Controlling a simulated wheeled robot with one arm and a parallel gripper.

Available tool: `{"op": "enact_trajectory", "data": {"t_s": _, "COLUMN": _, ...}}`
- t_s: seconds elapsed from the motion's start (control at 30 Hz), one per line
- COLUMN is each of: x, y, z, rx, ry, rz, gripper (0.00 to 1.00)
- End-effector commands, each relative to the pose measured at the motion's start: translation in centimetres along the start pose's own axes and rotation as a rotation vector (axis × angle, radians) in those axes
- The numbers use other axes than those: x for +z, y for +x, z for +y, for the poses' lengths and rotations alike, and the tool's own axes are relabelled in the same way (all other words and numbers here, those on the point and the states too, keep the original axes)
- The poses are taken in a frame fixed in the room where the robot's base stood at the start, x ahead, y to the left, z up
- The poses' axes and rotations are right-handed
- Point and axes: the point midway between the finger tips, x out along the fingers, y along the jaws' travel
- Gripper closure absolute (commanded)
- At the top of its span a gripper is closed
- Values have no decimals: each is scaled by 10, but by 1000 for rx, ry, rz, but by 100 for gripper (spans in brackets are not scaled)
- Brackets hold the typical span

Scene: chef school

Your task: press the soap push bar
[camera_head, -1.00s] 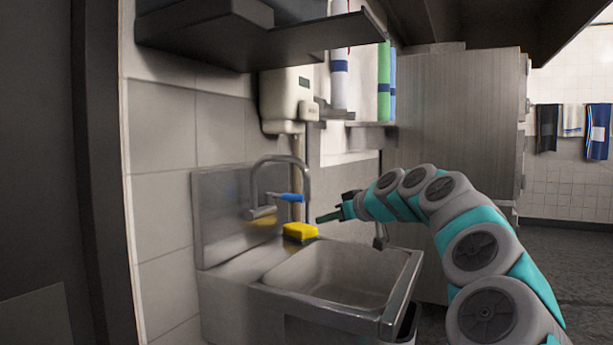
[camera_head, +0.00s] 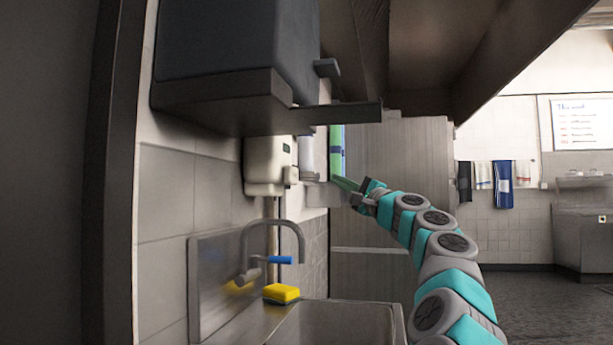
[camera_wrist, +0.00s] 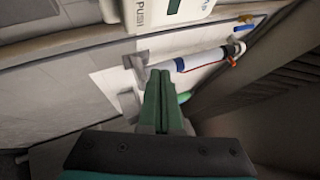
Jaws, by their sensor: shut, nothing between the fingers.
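The soap dispenser (camera_head: 268,162) is a white box on the wall above the sink, under a dark shelf. Its push bar (camera_head: 290,175) sticks out at the lower right front. In the wrist view, the dispenser (camera_wrist: 160,12) is at the top edge, tilted and cut off, with part of the word PUSH readable. My gripper (camera_head: 342,183) is to the right of the push bar in the head view, at about the same height in the picture and apart from it. Its green fingers (camera_wrist: 160,74) are together and empty in the wrist view, pointing below the dispenser.
A dark shelf (camera_head: 240,112) overhangs the dispenser. Below are a faucet (camera_head: 272,226), a yellow sponge (camera_head: 281,293) and a steel sink (camera_head: 335,318). A green roll (camera_head: 336,150) stands behind my gripper. Towels (camera_head: 502,184) hang far right, above open floor.

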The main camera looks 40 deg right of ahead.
Motion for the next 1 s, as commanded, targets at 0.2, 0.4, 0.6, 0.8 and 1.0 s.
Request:
{"op": "enact_trajectory", "data": {"t_s": 0.2, "x": 2, "y": 3, "z": -13, "rx": -44, "ry": 98, "rz": -9, "gripper": 100}}
{"op": "enact_trajectory", "data": {"t_s": 0.4, "x": 2, "y": 3, "z": -13, "rx": -44, "ry": 100, "rz": -9, "gripper": 100}}
{"op": "enact_trajectory", "data": {"t_s": 0.6, "x": 3, "y": 4, "z": -12, "rx": -43, "ry": 99, "rz": -9, "gripper": 100}}
{"op": "enact_trajectory", "data": {"t_s": 0.8, "x": 8, "y": 11, "z": -6, "rx": -41, "ry": 97, "rz": -9, "gripper": 100}}
{"op": "enact_trajectory", "data": {"t_s": 1.0, "x": 19, "y": 26, "z": 5, "rx": -41, "ry": 97, "rz": -6, "gripper": 100}}
